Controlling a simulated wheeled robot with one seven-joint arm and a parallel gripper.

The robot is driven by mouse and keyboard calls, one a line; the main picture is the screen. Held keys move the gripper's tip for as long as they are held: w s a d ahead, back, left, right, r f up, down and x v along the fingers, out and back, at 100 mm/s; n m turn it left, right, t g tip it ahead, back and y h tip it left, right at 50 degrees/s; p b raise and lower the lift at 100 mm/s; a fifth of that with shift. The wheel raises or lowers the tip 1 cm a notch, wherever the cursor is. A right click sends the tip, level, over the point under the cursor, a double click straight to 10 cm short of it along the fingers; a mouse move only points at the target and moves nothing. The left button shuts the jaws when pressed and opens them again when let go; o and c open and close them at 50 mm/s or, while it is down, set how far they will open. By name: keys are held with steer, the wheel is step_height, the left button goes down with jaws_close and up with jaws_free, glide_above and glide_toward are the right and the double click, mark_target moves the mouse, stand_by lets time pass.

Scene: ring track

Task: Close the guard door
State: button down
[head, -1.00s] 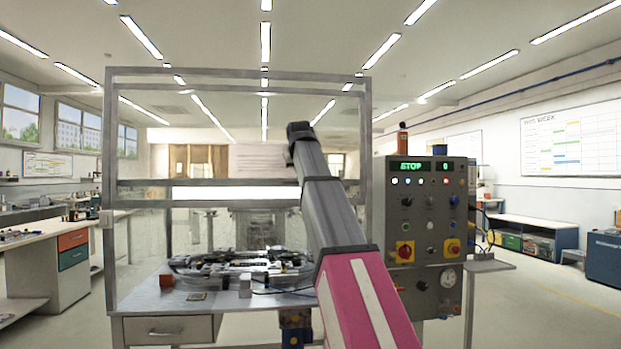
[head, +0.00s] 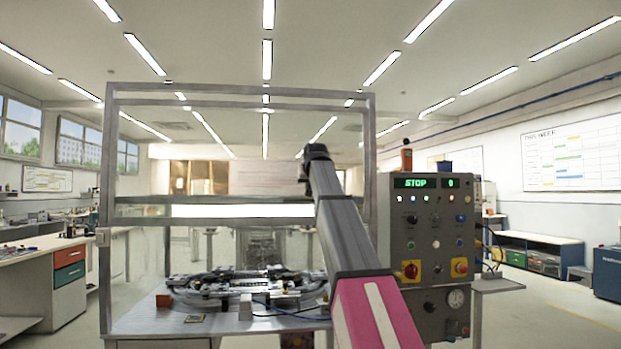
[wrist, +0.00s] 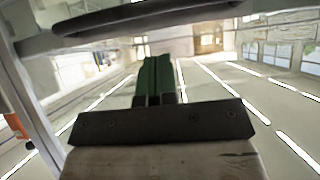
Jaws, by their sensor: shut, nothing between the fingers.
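The guard door (head: 215,210) appears as a clear panel in a grey metal frame (head: 104,270). Its lower grey bar crosses at mid height, above the bench top, and the space below that bar looks open. My gripper (head: 315,152) is raised in front of the frame's right half, above that bar's level in the picture. In the wrist view, my green fingers (wrist: 158,78) are together with nothing between them. A dark bar (wrist: 150,15) crosses beyond them at the picture's top; a gap shows between it and the fingertips. I cannot tell its depth.
A bench (head: 160,325) inside the frame carries a ring track (head: 240,285) and a red block (head: 163,300). A control panel (head: 432,230) showing STOP stands right of the frame. A side counter (head: 35,250) is at left.

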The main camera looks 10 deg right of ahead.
steer(key=shift+w+f, duration=0.15)
steer(key=shift+f, duration=0.8)
steer(key=shift+w+f, duration=0.1)
steer(key=shift+f, duration=0.85)
step_height(320, 180, down, 42)
